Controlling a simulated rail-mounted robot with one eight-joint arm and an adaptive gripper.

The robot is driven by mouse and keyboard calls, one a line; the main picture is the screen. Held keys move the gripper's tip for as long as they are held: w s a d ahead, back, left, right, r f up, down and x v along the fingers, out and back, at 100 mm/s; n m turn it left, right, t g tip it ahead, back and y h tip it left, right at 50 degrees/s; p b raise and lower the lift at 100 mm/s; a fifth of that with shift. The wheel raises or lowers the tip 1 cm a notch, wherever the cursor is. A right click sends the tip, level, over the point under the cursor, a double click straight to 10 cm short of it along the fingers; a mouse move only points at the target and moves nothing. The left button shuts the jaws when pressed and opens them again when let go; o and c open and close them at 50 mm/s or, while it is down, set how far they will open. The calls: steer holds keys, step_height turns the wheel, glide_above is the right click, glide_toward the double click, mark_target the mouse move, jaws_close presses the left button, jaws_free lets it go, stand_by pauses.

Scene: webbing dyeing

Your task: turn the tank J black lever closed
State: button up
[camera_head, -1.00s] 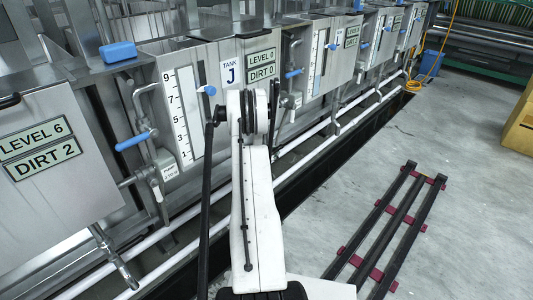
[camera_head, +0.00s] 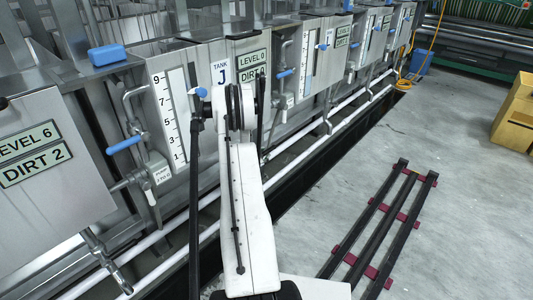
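Tank J (camera_head: 220,72) is the steel tank with the "TANK J" label, beside a "LEVEL 0" sign (camera_head: 254,58) and a "DIRT 0" sign, the latter partly covered by my arm. A dark bar (camera_head: 243,36) shows at the top edge of its front panel. It may be the black lever, but it is too small to tell its position. My white arm stands in front of tank J and hides part of its front. My gripper is not visible; the raised arm link hides whatever is behind it.
A level gauge (camera_head: 172,115) and blue-handled valves (camera_head: 125,144) are left of tank J. White pipes (camera_head: 180,222) run along the tank bases. A black rail frame with red crosspieces (camera_head: 375,240) lies on the floor at right. A yellow box (camera_head: 515,115) stands far right. Floor between is clear.

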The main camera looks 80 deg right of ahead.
mark_target(265, 152)
steer(key=shift+v, duration=2.1)
